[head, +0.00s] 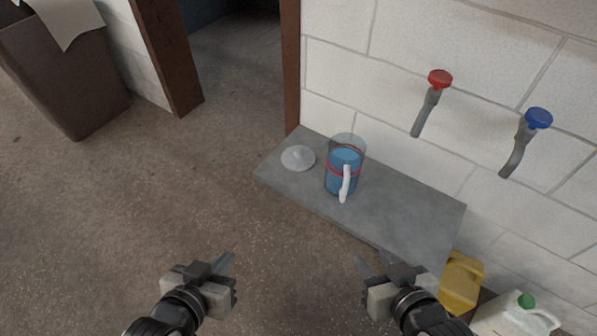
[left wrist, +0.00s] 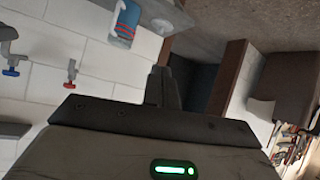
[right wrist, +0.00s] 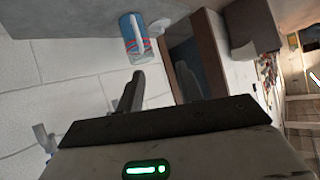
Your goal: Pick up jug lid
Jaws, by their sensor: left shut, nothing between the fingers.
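The jug lid (head: 298,158) is a pale translucent disc with a small knob, lying on the left part of the grey slab. It also shows beside the jug in the left wrist view (left wrist: 161,25) and the right wrist view (right wrist: 160,26). The clear jug (head: 345,158) with blue liquid, red bands and a white handle stands upright just right of the lid. My left gripper (head: 231,260) is shut and empty, low and left of the slab. My right gripper (head: 363,264) is open and empty, in front of the slab. Both are apart from the lid.
The grey slab (head: 400,213) runs along the white block wall. A red tap (head: 439,79) and a blue tap (head: 538,118) stick out above it. A yellow container (head: 461,283) and a white jug with green cap (head: 512,315) stand at lower right. A brown bin (head: 70,75) stands far left.

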